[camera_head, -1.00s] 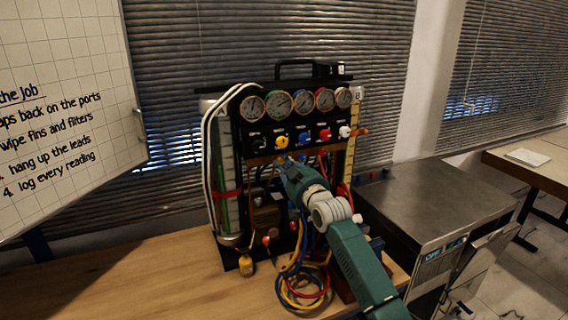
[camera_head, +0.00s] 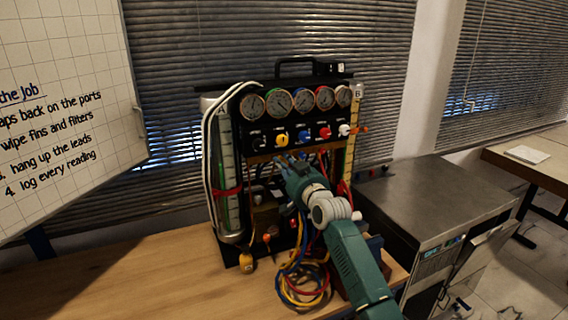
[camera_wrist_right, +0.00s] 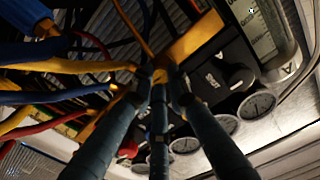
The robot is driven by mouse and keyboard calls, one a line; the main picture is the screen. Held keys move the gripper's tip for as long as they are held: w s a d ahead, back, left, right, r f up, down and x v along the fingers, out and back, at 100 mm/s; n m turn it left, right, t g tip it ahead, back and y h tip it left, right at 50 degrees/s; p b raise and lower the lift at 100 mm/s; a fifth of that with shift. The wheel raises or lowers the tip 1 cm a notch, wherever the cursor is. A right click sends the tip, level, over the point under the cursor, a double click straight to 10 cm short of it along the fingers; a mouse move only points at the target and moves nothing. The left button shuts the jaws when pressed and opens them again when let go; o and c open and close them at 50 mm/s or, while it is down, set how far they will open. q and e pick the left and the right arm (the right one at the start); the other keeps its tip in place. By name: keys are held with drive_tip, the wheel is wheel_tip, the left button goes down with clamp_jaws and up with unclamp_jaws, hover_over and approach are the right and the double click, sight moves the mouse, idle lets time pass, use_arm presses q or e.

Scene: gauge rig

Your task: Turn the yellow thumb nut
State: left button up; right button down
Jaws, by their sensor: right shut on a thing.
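My right gripper (camera_head: 284,160) reaches in from the lower right, its fingertips just below the valve knobs of the gauge rig (camera_head: 262,160). In the right wrist view its three fingers (camera_wrist_right: 160,80) close together around a small yellow piece, which I take to be the yellow thumb nut (camera_wrist_right: 172,74). The fingers hide most of the nut there, and I cannot make it out in the head view. The nut sits beside a yellow-orange bar (camera_wrist_right: 195,38) and close to the hoses. My left gripper is not in view.
Several gauges (camera_head: 279,102) and coloured knobs, including a yellow knob (camera_head: 281,140), are above the fingertips. Coloured hoses (camera_head: 303,283) hang below and beside my gripper. A grey metal cabinet (camera_head: 440,195) stands to the right. The wooden bench (camera_head: 150,280) is clear at left.

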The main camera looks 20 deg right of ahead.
drive_tip(key=c, duration=1.7)
unclamp_jaws()
drive_tip(key=shift+o, duration=0.2)
drive_tip(key=s, duration=1.2)
drive_tip(key=shift+d, duration=0.45)
drive_tip(key=shift+f, duration=0.1)
